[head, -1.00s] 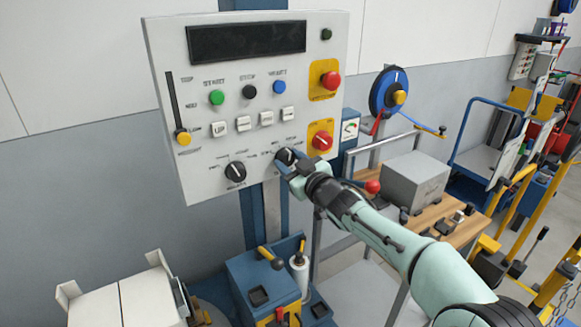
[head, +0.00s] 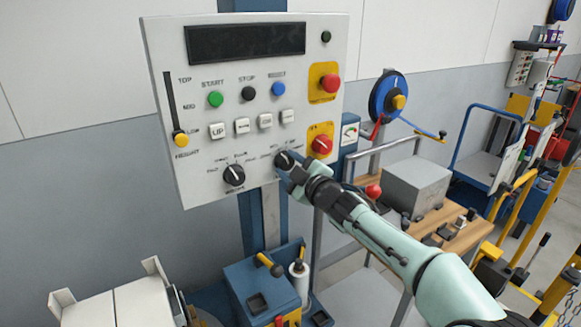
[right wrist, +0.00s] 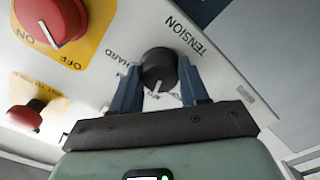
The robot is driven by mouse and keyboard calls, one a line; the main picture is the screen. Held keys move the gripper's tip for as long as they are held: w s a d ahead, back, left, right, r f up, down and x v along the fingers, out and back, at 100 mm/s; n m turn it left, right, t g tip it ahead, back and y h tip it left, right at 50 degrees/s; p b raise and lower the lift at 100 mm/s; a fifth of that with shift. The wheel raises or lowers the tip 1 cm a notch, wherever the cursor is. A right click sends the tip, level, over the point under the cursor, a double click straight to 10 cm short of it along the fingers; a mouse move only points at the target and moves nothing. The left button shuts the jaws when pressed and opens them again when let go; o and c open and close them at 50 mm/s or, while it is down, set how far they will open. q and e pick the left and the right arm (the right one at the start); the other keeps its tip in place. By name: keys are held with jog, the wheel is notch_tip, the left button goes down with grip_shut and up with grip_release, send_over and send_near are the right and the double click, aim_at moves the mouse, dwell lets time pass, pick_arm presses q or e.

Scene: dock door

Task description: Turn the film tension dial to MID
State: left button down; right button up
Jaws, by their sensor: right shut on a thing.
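The film tension dial (head: 283,160) is a black knob at the lower right of the grey control panel (head: 200,140). In the right wrist view the dial (right wrist: 158,68) has TENSION and HARD printed beside it, and its white pointer line faces toward my gripper. The other position labels are partly hidden or too blurred to read. My right gripper (head: 290,166) is shut on the dial; its two blue fingers (right wrist: 160,88) sit on either side of the knob. My left gripper is not in view.
A second black dial (head: 234,175) sits to the left. A red rotary switch (head: 321,145) on a yellow plate and a red stop button (head: 330,82) are close to my right gripper.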

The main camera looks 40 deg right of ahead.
dwell(0.3)
jog(key=o, duration=1.1)
jog(key=shift+c, duration=0.2)
jog(key=s+a, duration=0.1)
jog(key=s, duration=1.2)
jog(key=shift+s+a, duration=0.15)
jog(key=shift+a, duration=0.1)
